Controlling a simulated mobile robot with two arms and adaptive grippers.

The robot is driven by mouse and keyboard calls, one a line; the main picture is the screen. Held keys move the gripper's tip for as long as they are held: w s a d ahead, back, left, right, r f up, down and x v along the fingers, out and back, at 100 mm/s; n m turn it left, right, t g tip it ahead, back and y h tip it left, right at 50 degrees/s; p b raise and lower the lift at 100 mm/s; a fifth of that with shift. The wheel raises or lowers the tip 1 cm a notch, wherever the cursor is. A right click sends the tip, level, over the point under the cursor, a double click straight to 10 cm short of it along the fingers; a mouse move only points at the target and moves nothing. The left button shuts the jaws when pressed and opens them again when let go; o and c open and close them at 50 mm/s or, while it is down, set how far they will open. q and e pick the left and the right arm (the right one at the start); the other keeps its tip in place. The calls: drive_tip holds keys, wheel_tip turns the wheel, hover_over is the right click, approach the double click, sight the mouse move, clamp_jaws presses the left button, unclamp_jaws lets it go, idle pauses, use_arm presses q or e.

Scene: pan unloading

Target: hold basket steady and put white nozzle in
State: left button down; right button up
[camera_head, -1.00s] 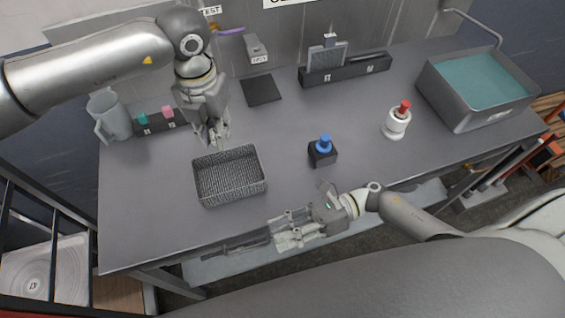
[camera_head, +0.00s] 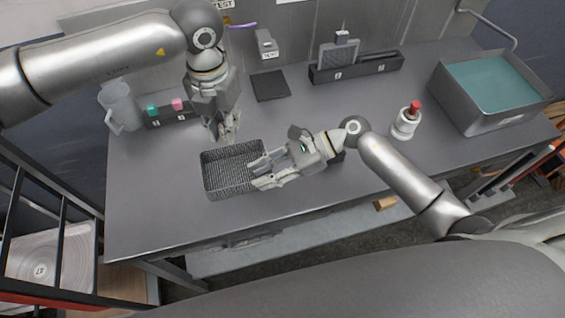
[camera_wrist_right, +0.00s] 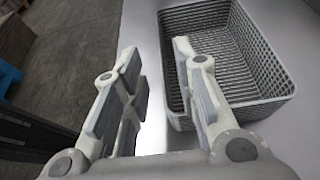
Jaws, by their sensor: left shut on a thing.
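The grey mesh basket (camera_head: 222,191) stands upright and empty on the table, left of centre. My left gripper (camera_head: 227,138) is shut on the basket's back rim from above. My right gripper (camera_head: 254,174) is at the basket's right side, its fingers overlapping that side in the head view. In the right wrist view, my right gripper (camera_wrist_right: 155,52) is spread and empty, with one finger in front of the basket (camera_wrist_right: 272,98). A white piece with a red top (camera_head: 406,123) stands upright at the right of the table; I cannot tell whether it is the nozzle.
A grey bin of teal content (camera_head: 490,80) stands at the far right. A black rack (camera_head: 357,68) and a dark square pad (camera_head: 270,85) lie at the back. A clear jug (camera_head: 121,108) stands at the left. The front left table is clear.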

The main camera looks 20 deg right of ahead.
drive_tip(key=shift+x, duration=2.7)
drive_tip(key=shift+c, duration=0.4)
clamp_jaws()
use_arm(q)
wheel_tip(320, 180, down, 9)
